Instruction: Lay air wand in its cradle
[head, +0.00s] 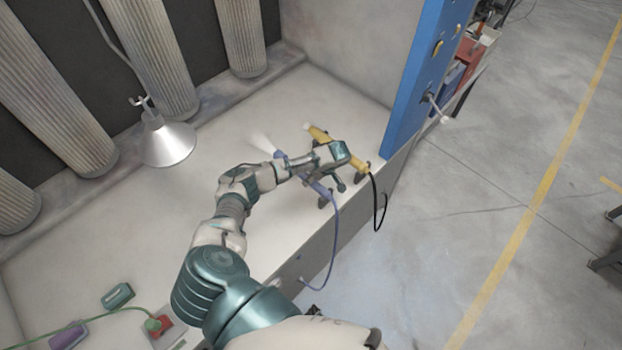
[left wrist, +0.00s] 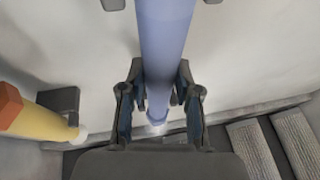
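The air wand (head: 322,187) is a blue-purple rod with a pale tip and a purple hose. It lies low over the white bench, partly hidden under my left arm in the head view. My left gripper (left wrist: 160,85) has its fingers on both sides of the wand, close against it. The wand also shows in the left wrist view (left wrist: 166,45), with its pale tip beyond the fingers. Dark cradle prongs (left wrist: 213,2) stand on either side of the wand; whether it rests on them is hidden. My right gripper is not in view.
A yellow wand (head: 360,163) with a black hose lies beside it in dark holders. A blue panel (head: 420,80) rises at the right. A hood (head: 168,143) hangs at the left. A teal block (head: 117,296) sits at lower left. The bench middle is clear.

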